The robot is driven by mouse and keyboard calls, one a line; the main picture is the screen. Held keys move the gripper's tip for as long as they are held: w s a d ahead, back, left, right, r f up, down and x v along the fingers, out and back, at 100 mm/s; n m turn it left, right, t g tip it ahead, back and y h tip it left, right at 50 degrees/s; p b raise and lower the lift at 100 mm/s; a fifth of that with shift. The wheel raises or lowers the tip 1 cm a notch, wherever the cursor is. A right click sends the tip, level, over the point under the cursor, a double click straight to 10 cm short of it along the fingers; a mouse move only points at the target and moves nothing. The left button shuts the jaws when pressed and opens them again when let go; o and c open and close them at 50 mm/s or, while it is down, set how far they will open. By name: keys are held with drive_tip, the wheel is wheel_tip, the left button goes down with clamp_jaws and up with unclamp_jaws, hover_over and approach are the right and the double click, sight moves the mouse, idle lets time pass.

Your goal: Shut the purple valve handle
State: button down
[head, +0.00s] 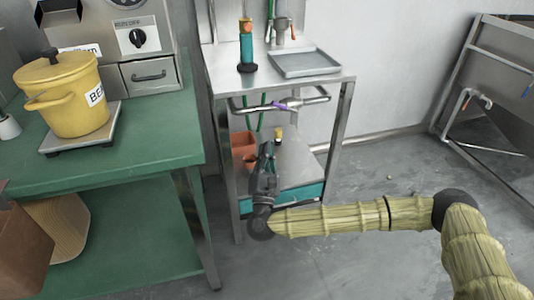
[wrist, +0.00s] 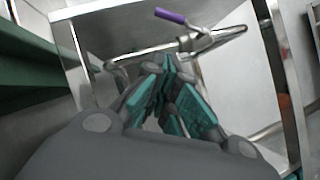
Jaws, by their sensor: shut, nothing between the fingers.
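The purple valve handle (head: 279,105) is on a metal pipe (head: 313,100) that runs along the front of the steel stand, just under its top. In the wrist view the purple handle (wrist: 170,16) points up and left from the valve body, at an angle to the pipe (wrist: 228,33). My gripper (head: 268,148) is in front of the stand, below the handle in the picture and apart from it. In the wrist view its teal-padded fingers (wrist: 168,66) are together and empty, pointing towards the pipe, with the handle above them.
The steel stand's top holds a tray (head: 305,63) and a teal-and-black tool (head: 246,50). An orange container (head: 243,147) is on the lower shelf. A green table (head: 150,135) with a yellow pot (head: 68,95) is at left. Floor at right is mostly free.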

sight(279, 106)
drive_tip(key=w+d+r+b, duration=0.1)
drive_tip(key=w+r, duration=0.5)
drive_tip(key=w, duration=0.1)
drive_tip(key=shift+w+d+r, duration=0.2)
drive_tip(key=shift+d+r, duration=0.05)
drive_tip(key=shift+d, duration=0.15)
drive_tip(key=shift+a+b, duration=0.1)
drive_tip(key=shift+b, duration=0.2)
drive_tip(key=shift+r+m, duration=0.2)
drive_tip(key=shift+m, duration=0.3)
